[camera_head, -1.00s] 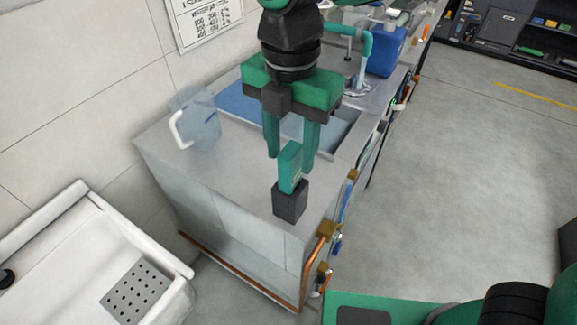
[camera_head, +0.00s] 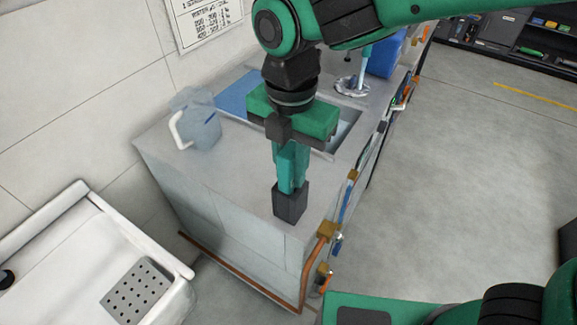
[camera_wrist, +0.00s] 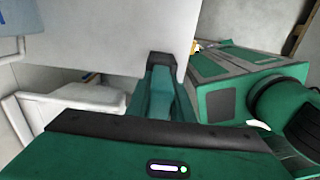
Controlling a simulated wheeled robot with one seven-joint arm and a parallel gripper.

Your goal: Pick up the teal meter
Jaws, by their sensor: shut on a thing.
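The teal meter (camera_head: 285,183) stands upright in a dark grey block-shaped holder (camera_head: 291,204) near the front corner of the counter. My gripper (camera_head: 290,180) points straight down over it, and its green fingers are shut on the meter. The fingers hide most of the meter in the head view. In the wrist view my gripper's fingers (camera_wrist: 160,95) reach toward the dark holder (camera_wrist: 160,60), and the meter cannot be told apart from them. The meter's lower end appears to be still in the holder.
The grey counter (camera_head: 220,175) has a translucent jug (camera_head: 203,125) at its left and a sink (camera_head: 343,132) behind my gripper. Copper pipes (camera_head: 318,250) run along its front edge. A white basin (camera_head: 70,265) stands at the lower left. Open floor lies right.

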